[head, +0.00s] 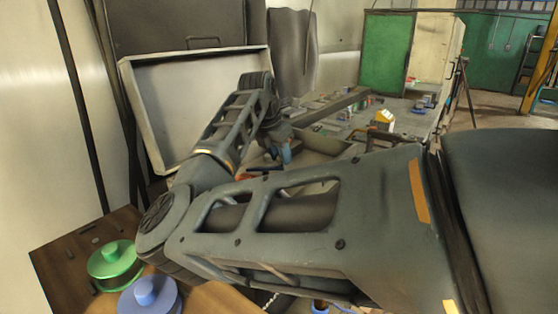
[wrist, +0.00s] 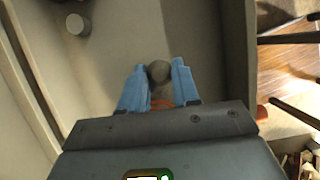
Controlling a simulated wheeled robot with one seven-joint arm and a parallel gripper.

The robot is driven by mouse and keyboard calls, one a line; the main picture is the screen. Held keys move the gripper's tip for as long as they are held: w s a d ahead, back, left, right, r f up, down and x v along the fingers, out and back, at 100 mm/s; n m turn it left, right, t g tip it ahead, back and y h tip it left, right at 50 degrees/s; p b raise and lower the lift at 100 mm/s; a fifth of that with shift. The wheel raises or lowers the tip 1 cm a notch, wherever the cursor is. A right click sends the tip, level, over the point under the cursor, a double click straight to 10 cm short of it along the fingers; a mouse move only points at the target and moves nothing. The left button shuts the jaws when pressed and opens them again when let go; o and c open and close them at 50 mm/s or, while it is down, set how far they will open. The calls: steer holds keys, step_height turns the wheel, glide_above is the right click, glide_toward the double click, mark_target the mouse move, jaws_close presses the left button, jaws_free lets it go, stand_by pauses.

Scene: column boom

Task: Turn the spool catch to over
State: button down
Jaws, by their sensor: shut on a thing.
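My gripper (wrist: 158,78) has blue fingers, close together on either side of a grey round-ended knob (wrist: 158,71) in the wrist view. The knob seems to be part of the spool catch; I cannot tell which way the catch is turned. An orange-brown piece (wrist: 161,103) shows between the fingers below the knob. In the head view my gripper (head: 285,152) is small and partly hidden by my arm, over a pale tray-like recess. The catch cannot be made out there.
A second grey knob (wrist: 77,25) stands at the upper left of the wrist view. In the head view a green spool (head: 115,262) and a blue spool (head: 148,296) sit on a wooden board at lower left. A raised pale panel (head: 195,100) stands behind my arm.

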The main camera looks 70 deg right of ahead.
steer(key=n+t+b, duration=0.1)
steer(key=n, duration=0.1)
steer(key=w+d+n+b, duration=0.1)
steer(key=n, duration=0.1)
steer(key=shift+d+f+n+t, duration=0.1)
steer(key=shift+d+n+t, duration=0.1)
steer(key=shift+n+t, duration=0.15)
steer(key=shift+w+d+n+t+b, duration=0.2)
steer(key=shift+n+t+b, duration=0.15)
steer(key=shift+n, duration=0.45)
steer(key=shift+w+d+n+t+b, duration=0.1)
steer(key=shift+w+n+t+b, duration=0.2)
steer(key=shift+n+b, duration=0.35)
steer(key=shift+w+d+n+t+b, duration=0.15)
steer(key=shift+n+t+b, duration=0.15)
steer(key=shift+n, duration=0.6)
steer(key=c, duration=0.8)
jaws_free()
steer(key=shift+y, duration=0.3)
steer(key=shift+b+v, duration=0.3)
steer(key=shift+v, duration=3.7)
